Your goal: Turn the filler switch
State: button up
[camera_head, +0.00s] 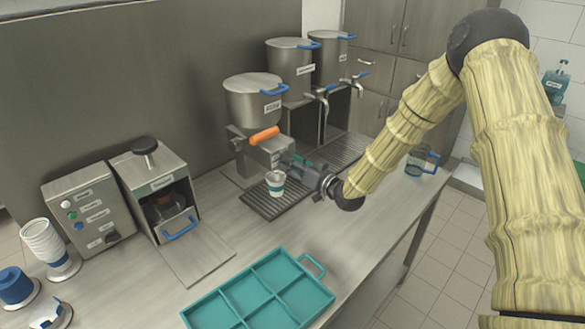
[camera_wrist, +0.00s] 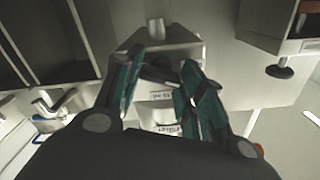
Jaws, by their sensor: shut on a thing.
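The filler (camera_head: 272,146) is a grey metal unit with an orange handle (camera_head: 264,136) on top, below a lidded steel pot (camera_head: 254,98). My gripper (camera_head: 293,162) is at the front of the filler. In the wrist view, its teal fingers (camera_wrist: 160,66) close around a dark piece at the filler's front (camera_wrist: 160,44), which I take as the filler switch. The fingers hide most of that switch, so its angle cannot be told. A white cup with a teal band (camera_head: 275,184) stands upright below, close under my gripper.
The cup stands on a dark slotted drip tray (camera_head: 258,207). A teal divided tray (camera_head: 262,296) lies at the front. A coffee machine (camera_head: 155,190), a control box (camera_head: 88,208) and stacked cups (camera_head: 45,240) stand left. Two more pots with taps (camera_head: 292,58) stand behind.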

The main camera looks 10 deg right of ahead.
jog(key=shift+w+d+m+b, duration=0.1)
jog(key=shift+m+b, duration=0.8)
jog(key=shift+m, duration=1.3)
jog(key=o, duration=1)
jog(key=v, duration=1.2)
